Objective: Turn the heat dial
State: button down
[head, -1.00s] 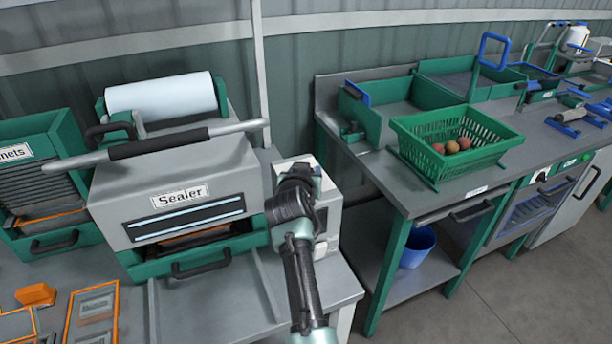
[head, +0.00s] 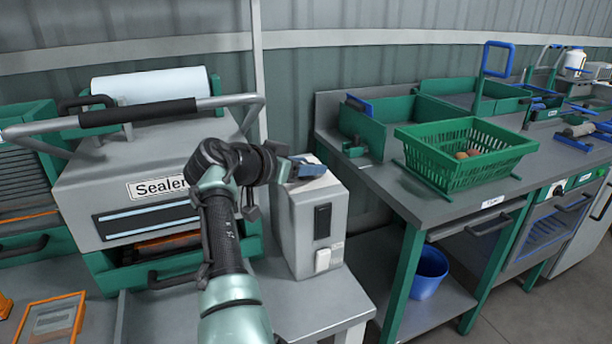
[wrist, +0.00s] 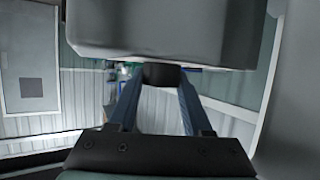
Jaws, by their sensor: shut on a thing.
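The heat dial (wrist: 161,75) appears in the wrist view as a short dark round knob against the lower edge of a pale grey housing (wrist: 160,32). My gripper (wrist: 158,88) has its two blue fingers on either side of the dial, shut on it. In the head view my gripper (head: 308,168) is at the top of the grey control box (head: 298,235) beside the sealer (head: 120,195). The dial is hidden there behind the fingers and wrist. I cannot tell the dial's setting.
The sealer's handle bar (head: 140,115) runs above and behind my arm. To the right, a grey bench (head: 385,180) carries a green basket (head: 430,155) with a few round fruits. A blue bucket (head: 428,275) stands on its lower shelf.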

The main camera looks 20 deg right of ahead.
jog(key=shift+f+m+g+h+b, duration=0.1)
jog(key=shift+m+g+h+b, duration=0.2)
jog(key=shift+m+g+b, duration=0.5)
dwell(0.4)
jog(key=shift+c, duration=1.7)
grip_release()
jog(key=shift+r+n+t+y+p, duration=0.2)
jog(key=shift+n+t+p, duration=0.2)
jog(key=shift+p, duration=0.3)
jog(key=shift+r+n+t+y+p, duration=0.1)
jog(key=shift+n+t+y+p, duration=0.1)
jog(key=shift+n+t+p, duration=0.35)
